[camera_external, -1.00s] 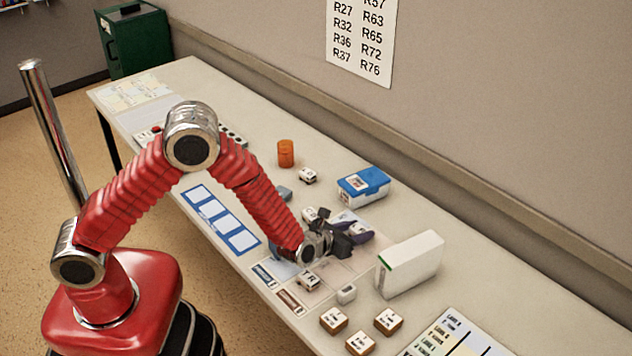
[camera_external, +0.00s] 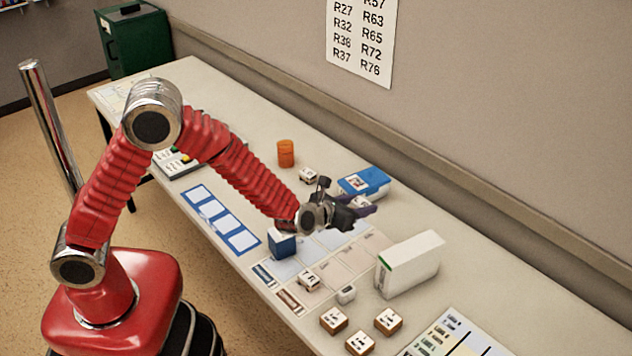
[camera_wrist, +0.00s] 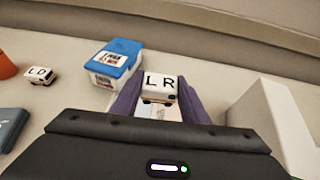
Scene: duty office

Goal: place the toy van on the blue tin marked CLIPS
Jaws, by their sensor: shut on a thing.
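A white toy van with the letters L R (camera_wrist: 160,84) is between the purple fingers of my gripper (camera_wrist: 157,98) in the wrist view. My gripper also shows in the external view (camera_external: 360,207), shut on the van and raised over the table; the van is mostly hidden there. The blue-lidded tin (camera_external: 365,183) with a white label stands just behind my gripper. In the wrist view the tin (camera_wrist: 116,62) is left of and beyond the van, apart from it. Its label is too small to read.
Another white van marked L D (camera_wrist: 40,76) stands left of the tin, near an orange cup (camera_external: 286,153). A tall white box (camera_external: 410,264) is right of my gripper. A dark blue box (camera_external: 282,246), several lettered blocks (camera_external: 333,320) and a marked mat (camera_external: 330,243) lie nearer.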

